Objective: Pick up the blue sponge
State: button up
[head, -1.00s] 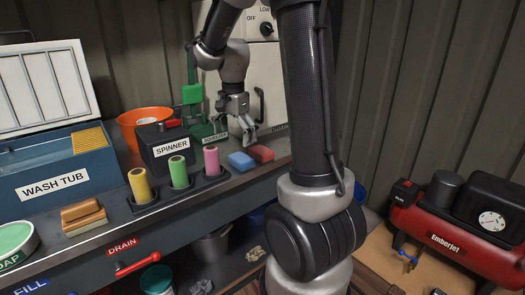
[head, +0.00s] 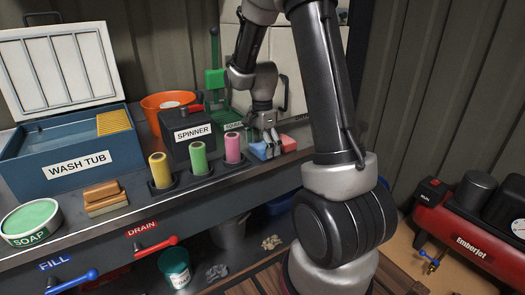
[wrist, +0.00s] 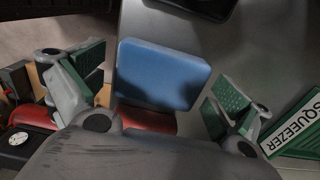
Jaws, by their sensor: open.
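The blue sponge (head: 258,151) lies on the bench, right of the pink roll, partly hidden by my gripper (head: 268,143). In the wrist view the blue sponge (wrist: 162,73) shows as a whole rounded block between my gripper's (wrist: 157,85) two green-padded fingers. The fingers are spread wide, one on each side with gaps, and nothing is held. I cannot tell whether the fingertips are level with the sponge or just above it. A red sponge (head: 288,143) lies close beside the blue one; in the wrist view the red sponge (wrist: 148,121) is partly hidden by my gripper.
A holder with yellow, green and pink rolls (head: 232,149) stands just left. The spinner box (head: 194,132), orange bowl (head: 165,101) and wash tub (head: 75,168) are further left. The green squeezer (wrist: 300,128) is close to one finger. A red compressor (head: 470,235) stands at right.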

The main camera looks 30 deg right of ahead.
aim_at(262, 146)
jog(key=c, duration=0.8)
jog(key=shift+r, duration=0.1)
notch_tip(262, 146, up, 10)
jog(key=shift+f, duration=0.1)
jog(key=o, duration=0.3)
jog(key=c, duration=0.4)
